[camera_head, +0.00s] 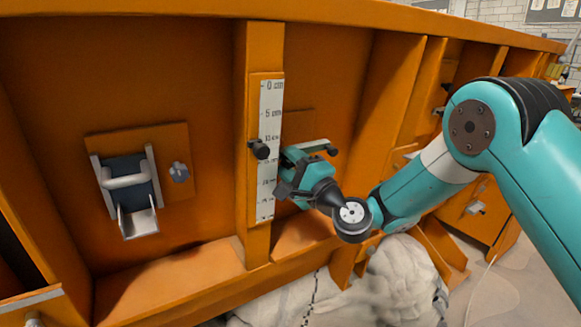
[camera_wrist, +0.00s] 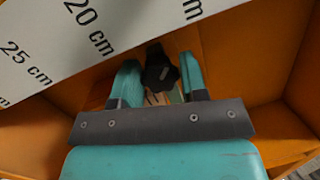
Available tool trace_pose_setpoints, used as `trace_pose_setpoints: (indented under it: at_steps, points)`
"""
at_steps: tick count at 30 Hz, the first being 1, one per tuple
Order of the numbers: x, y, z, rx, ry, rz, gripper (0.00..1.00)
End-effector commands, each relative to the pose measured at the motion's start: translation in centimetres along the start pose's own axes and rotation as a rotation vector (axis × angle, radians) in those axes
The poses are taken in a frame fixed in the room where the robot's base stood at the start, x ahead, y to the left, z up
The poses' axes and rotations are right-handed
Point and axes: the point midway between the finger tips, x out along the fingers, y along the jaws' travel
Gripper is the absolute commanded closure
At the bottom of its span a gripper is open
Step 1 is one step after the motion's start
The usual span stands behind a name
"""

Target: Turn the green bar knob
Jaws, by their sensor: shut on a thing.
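My gripper (camera_head: 307,163) is beside the right side of the vertical scale, in front of the orange panel. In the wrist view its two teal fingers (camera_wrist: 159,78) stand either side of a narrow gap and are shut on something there. A dark lobed piece (camera_wrist: 158,68) shows between the fingertips.
A white centimetre scale (camera_head: 267,180) is on the orange upright, with a black knob (camera_head: 260,149) at its edge. A metal latch with a handle (camera_head: 126,180) and a small grey knob (camera_head: 179,172) are at left. A pale rocky mound (camera_head: 400,280) lies below.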

Motion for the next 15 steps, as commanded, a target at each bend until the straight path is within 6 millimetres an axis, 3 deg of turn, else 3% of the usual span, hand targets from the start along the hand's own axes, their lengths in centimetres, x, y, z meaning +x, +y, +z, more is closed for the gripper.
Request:
trace_pose_setpoints:
  at_steps: [15]
  points:
    - [-0.07,0.07,-0.14,0.427,0.054,-0.072,0.84]
